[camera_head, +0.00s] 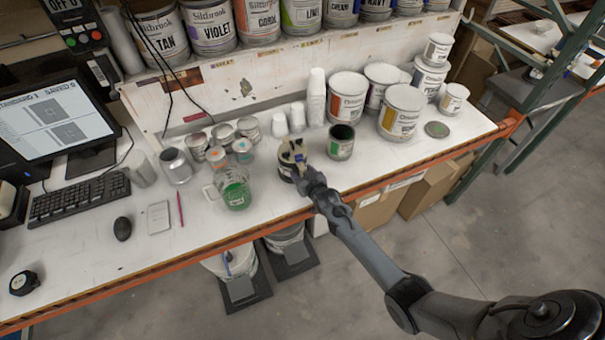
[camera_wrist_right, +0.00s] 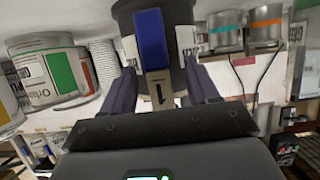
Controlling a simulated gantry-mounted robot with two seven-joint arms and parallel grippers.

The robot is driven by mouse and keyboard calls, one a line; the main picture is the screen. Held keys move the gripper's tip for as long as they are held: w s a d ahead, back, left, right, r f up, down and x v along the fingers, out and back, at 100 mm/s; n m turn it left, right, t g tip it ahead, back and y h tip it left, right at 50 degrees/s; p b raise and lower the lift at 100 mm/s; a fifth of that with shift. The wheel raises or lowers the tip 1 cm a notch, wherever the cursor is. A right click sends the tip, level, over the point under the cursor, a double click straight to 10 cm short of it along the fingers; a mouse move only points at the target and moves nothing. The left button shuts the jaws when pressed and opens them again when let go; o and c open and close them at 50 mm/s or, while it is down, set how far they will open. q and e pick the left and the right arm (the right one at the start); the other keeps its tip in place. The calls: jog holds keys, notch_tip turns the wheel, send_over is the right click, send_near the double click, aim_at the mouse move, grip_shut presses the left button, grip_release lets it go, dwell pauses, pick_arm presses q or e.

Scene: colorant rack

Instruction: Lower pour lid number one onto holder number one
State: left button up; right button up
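Pour lid number one (camera_head: 291,150) is a beige disc with dark openings in the head view, over a short dark holder (camera_head: 285,172) at the bench's front edge. I cannot tell whether lid and holder touch. My right gripper (camera_head: 302,168) is at the lid's near side. In the right wrist view, the lid's tab (camera_wrist_right: 158,92), marked 1 with a blue strip, is between the two fingers of the right gripper (camera_wrist_right: 160,72), which looks shut on it. A dark round body (camera_wrist_right: 183,25) stands behind the tab. My left gripper is out of view.
A glass jug with green liquid (camera_head: 236,190) stands left of the lid. An open can (camera_head: 341,143) stands close on the right. White cups (camera_head: 316,100) and paint cans (camera_head: 400,112) stand behind. The bench front (camera_head: 130,275) has clear room.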

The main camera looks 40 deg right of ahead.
jog(key=shift+s+a+r, duration=0.15)
jog(key=shift+s, duration=0.3)
jog(key=v, duration=1)
jog(key=shift+w, duration=0.1)
